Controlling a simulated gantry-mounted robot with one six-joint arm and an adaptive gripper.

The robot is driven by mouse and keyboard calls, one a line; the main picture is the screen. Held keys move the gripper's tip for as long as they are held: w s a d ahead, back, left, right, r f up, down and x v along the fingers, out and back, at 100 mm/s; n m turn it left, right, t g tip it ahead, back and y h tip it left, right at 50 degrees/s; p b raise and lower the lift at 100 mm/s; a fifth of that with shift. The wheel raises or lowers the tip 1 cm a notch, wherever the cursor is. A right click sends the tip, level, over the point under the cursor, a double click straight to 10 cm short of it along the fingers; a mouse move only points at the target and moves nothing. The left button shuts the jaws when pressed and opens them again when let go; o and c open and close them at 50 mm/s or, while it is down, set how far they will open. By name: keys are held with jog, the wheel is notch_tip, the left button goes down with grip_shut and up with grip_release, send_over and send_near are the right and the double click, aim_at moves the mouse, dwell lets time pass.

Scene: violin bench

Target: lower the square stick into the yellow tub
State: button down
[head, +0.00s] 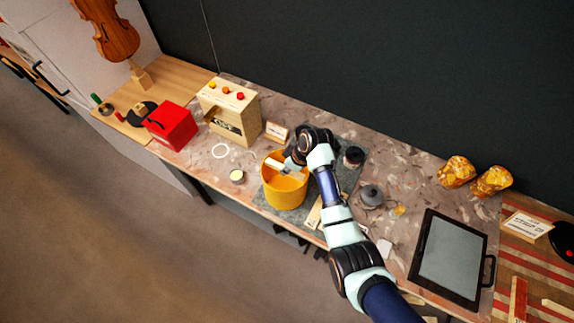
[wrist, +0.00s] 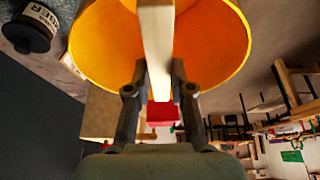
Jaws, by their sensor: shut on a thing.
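The yellow tub (head: 284,196) stands on the bench, and its open mouth fills the top of the wrist view (wrist: 220,50). My gripper (head: 291,163) is at the tub's mouth, near its far rim. In the wrist view its two fingers (wrist: 156,78) are closed on the pale square stick (wrist: 157,45). The stick runs from between the fingers across the tub's opening. A short pale piece of the stick (head: 275,164) shows at the mouth in the head view. I cannot tell how deep its far end is.
A wooden box with coloured knobs (head: 229,110) and a red box (head: 171,126) stand left of the tub. A small round tin (head: 237,176) is close by. A dark jar (head: 353,157) and a grey pot (head: 371,195) stand to the right, with a black-framed tablet (head: 450,258) beyond.

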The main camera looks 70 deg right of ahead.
jog(key=b, duration=0.8)
send_over(288, 186)
jog(key=a, duration=0.3)
jog(key=f, duration=1.2)
jog(key=shift+s+d+f, duration=0.15)
jog(key=shift+s+d, duration=0.1)
jog(key=shift+s+a+f+b, duration=0.15)
jog(key=shift+f+b, duration=0.15)
jog(key=shift+f, duration=0.2)
jog(key=shift+s+a+f+b, duration=0.1)
jog(key=shift+f+b, duration=0.2)
jog(key=shift+f, duration=0.25)
jog(key=c, duration=0.9)
grip_release()
jog(key=shift+d, duration=0.1)
jog(key=v, duration=0.4)
jog(key=w+v, duration=0.1)
jog(key=v, duration=0.4)
jog(key=d+v, duration=0.1)
jog(key=v, duration=0.4)
jog(key=shift+w+d+r, duration=0.1)
jog(key=shift+w+r, duration=0.1)
jog(key=shift+r, duration=0.4)
notch_tip(288, 186, up, 14)
jog(key=p, duration=1.5)
